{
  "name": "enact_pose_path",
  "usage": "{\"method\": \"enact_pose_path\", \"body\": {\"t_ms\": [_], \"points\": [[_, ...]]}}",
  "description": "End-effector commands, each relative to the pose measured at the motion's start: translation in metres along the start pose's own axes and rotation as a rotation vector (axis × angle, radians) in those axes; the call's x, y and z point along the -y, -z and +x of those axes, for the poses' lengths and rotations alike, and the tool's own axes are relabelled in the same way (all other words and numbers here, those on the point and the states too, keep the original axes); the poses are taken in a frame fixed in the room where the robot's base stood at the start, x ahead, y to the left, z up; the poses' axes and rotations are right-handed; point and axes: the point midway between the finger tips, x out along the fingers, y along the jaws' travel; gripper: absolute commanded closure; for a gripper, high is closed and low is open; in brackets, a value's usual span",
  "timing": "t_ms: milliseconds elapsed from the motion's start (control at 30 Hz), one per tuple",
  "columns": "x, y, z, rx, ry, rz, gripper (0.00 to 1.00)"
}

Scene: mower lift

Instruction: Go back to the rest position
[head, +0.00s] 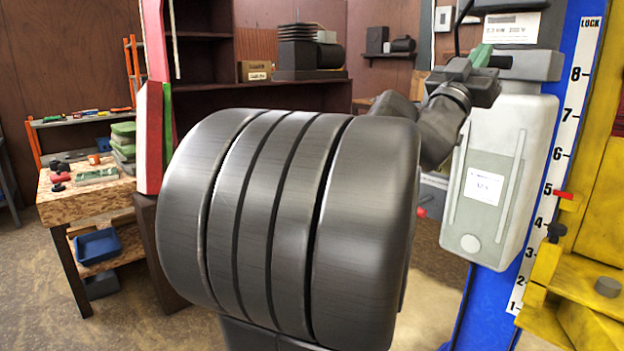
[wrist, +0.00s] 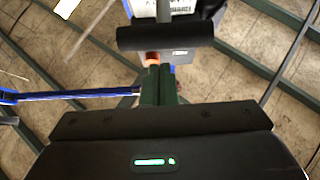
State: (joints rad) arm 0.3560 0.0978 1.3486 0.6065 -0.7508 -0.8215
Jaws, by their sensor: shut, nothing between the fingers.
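My gripper (head: 482,56) is raised at the upper right in the head view, in front of the lift's grey power unit (head: 497,160). Its green fingers are together and empty; they also show in the wrist view (wrist: 158,86). Just beyond the fingertips in the wrist view is a dark bar (wrist: 165,36), with a small orange-brown part (wrist: 152,58) by the tips. I cannot tell whether the fingers touch either. My large dark arm housing fills the middle of the head view and hides part of the arm.
The blue lift post (head: 585,35) carries a scale (head: 570,110) with a red pointer (head: 563,194) near 5. Yellow lift parts (head: 595,225) stand at the right. A wooden bench (head: 90,200) is at the left, a dark shelf (head: 270,95) behind.

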Motion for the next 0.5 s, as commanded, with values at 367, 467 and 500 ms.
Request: {"method": "enact_pose_path", "body": {"t_ms": [367, 467, 500], "points": [[0.005, 0.020, 0.016, 0.077, 0.005, 0.000, 1.00], [0.006, 0.024, 0.019, 0.097, 0.007, 0.000, 1.00], [0.007, 0.026, 0.020, 0.105, 0.009, 0.000, 1.00]]}}
